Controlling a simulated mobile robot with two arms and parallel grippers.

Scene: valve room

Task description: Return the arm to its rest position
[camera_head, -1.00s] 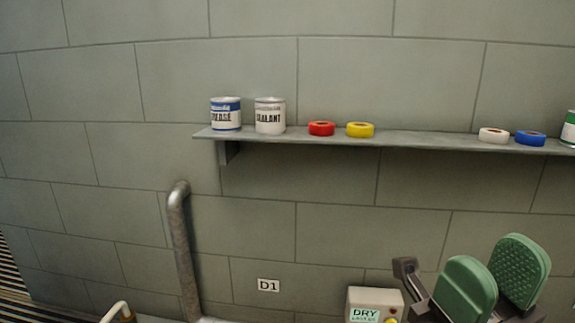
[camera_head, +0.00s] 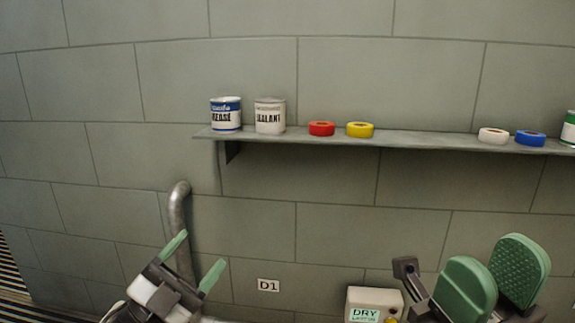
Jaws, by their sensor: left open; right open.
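My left gripper (camera_head: 194,262) is at the lower left, in front of the grey pipe. Its two green fingers stand apart and point up, with nothing between them. My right gripper (camera_head: 493,280) is at the lower right, with its green pads apart and nothing between them. Both grippers are below the shelf and clear of it. The lower parts of both arms are cut off by the bottom edge of the view.
A grey wall shelf (camera_head: 430,139) holds a grease can (camera_head: 226,115), a sealant can (camera_head: 270,116), and red (camera_head: 321,129), yellow (camera_head: 360,130), white (camera_head: 493,135) and blue (camera_head: 530,138) rolls. A grey pipe (camera_head: 178,206) runs up the wall. A box marked DRY (camera_head: 374,302) stands beside my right gripper.

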